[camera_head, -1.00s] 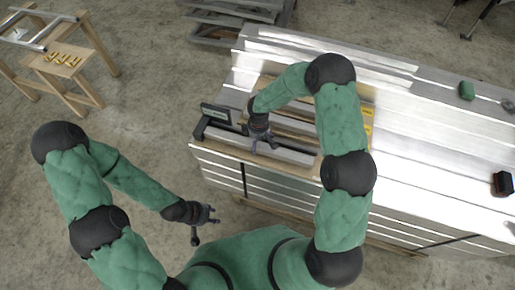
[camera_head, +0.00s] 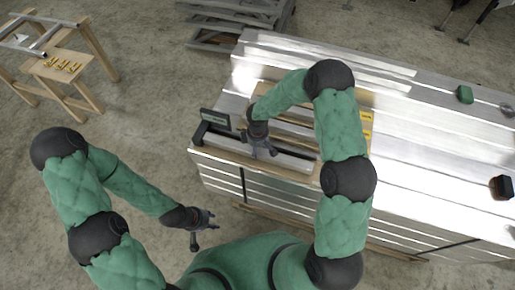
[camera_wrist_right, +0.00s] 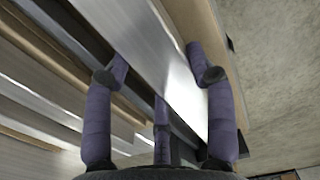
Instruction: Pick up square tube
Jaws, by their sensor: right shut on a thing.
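The square tube (camera_head: 289,160) is a silvery bar lying near the front edge of the stacked aluminium panels in the head view. My right gripper (camera_head: 262,150) is over it, reaching down from above. In the right wrist view, the tube (camera_wrist_right: 155,60) passes between the fingers of my right gripper (camera_wrist_right: 160,80), which are shut on it. Whether the tube is clear of the surface under it cannot be told. My left gripper (camera_head: 207,218) hangs over the floor in front of the stack, empty, with its fingers apart.
A dark device with a display (camera_head: 214,119) stands at the tube's left end. A green object (camera_head: 465,94) and a black object (camera_head: 502,187) lie on the stack's right side. A wooden stand (camera_head: 62,66) is at the far left. The floor between is clear.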

